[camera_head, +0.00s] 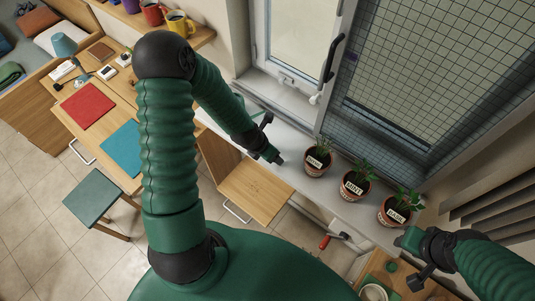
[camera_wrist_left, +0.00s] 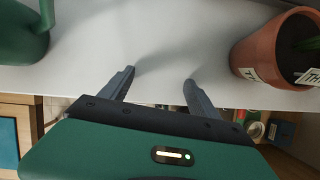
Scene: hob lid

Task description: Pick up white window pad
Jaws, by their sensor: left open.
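I cannot make out a separate white window pad in either view. The white window sill (camera_head: 285,170) runs below the window and also fills much of the left wrist view (camera_wrist_left: 160,35). My left gripper (camera_head: 277,158) is at the sill, left of the first potted plant. In the left wrist view its two fingers (camera_wrist_left: 158,80) are spread with nothing between them, over the sill's edge. My right gripper (camera_head: 418,280) is at the lower right, near the sill's right end; its jaws are too unclear to read.
Three labelled herb pots stand on the sill: the nearest (camera_head: 317,160), a middle one (camera_head: 354,186) and a right one (camera_head: 393,212). A green vessel (camera_wrist_left: 22,35) stands left of my left fingers. The window (camera_head: 300,40) has a dark handle (camera_head: 333,58). A wooden cabinet door (camera_head: 255,190) hangs open below.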

